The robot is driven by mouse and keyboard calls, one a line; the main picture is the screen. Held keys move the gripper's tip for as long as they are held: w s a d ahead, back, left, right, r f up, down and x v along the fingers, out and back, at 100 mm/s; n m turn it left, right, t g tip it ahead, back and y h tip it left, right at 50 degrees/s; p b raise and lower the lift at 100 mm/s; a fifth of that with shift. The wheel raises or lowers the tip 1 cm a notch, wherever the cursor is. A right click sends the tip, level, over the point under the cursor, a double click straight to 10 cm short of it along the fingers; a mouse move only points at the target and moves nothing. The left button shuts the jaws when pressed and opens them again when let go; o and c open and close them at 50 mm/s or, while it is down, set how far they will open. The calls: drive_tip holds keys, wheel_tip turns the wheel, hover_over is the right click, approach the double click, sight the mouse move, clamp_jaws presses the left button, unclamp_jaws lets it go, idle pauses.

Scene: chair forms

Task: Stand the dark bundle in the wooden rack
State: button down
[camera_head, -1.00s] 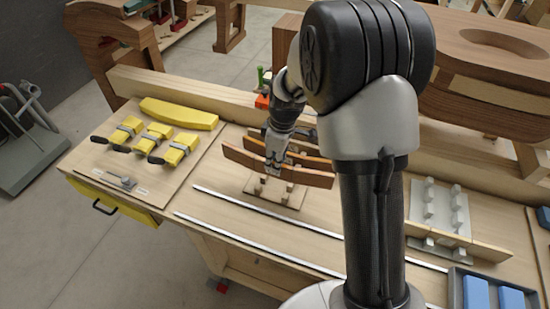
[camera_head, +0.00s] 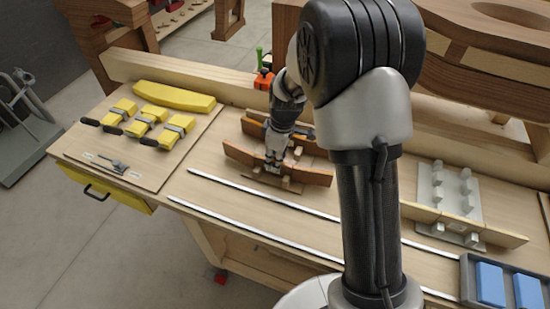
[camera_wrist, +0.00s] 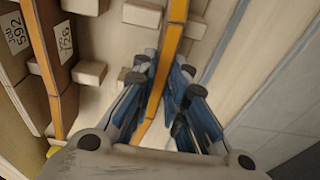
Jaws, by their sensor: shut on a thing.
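The dark bundle (camera_head: 240,156), a long curved brown piece with an orange edge, is held on edge across the front of the wooden rack (camera_head: 290,186). My gripper (camera_head: 273,163) is shut on its middle from above. In the wrist view my gripper (camera_wrist: 163,76) has its fingers on both sides of the bundle (camera_wrist: 170,45), whose thin orange edge faces the camera. The bundle lies between peg rows of the rack (camera_wrist: 115,45). Whether its underside touches the rack base is hidden.
Similar labelled boards (camera_wrist: 62,65) stand behind the held one, left in the wrist view. A pale pegged rack (camera_head: 437,190) and a tray (camera_head: 455,280) with blue blocks are at right. Yellow clamped blocks (camera_head: 150,125) lie at left. Two metal rails (camera_head: 210,177) cross the bench front.

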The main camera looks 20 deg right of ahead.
drive_tip(key=shift+f, duration=0.25)
idle(0.4)
drive_tip(key=c, duration=1.5)
unclamp_jaws()
drive_tip(key=shift+c, duration=0.2)
drive_tip(key=shift+r, duration=0.1)
drive_tip(key=s+r+m+t+b, duration=0.1)
drive_tip(key=s+r, duration=0.2)
drive_tip(key=r, duration=0.6)
drive_tip(key=s+r+m+b, duration=0.1)
drive_tip(key=s+r, duration=0.3)
drive_tip(key=r, duration=0.4)
drive_tip(key=s+m+t+h+b, duration=0.1)
drive_tip(key=s+m, duration=0.7)
drive_tip(key=s, duration=1.2)
drive_tip(key=shift+s+r+m+t+b, duration=0.4)
drive_tip(key=shift+t+b, duration=0.3)
drive_tip(key=shift+t, duration=0.2)
